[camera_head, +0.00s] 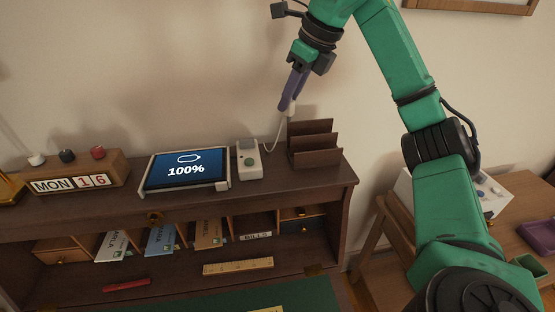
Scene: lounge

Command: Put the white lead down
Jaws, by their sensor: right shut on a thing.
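My right gripper (287,104) is above the top of the desk, with its purple fingers pointing down. It is shut on the end of the white lead (275,138). The lead hangs from the fingers and curves down toward a small white box (249,161) with a green button, on the desk top. A white plug end shows beside the fingertips. A tablet (186,170) in a pale frame stands left of the box and shows a battery sign and "100%". My left gripper is not in view.
A brown letter rack (313,146) stands right of the box, just below my right gripper. A calendar block (77,177) reading "MON 16" is at the left. The desk (330,182) has a narrow bare strip along its front. A purple tray (540,237) lies at the far right.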

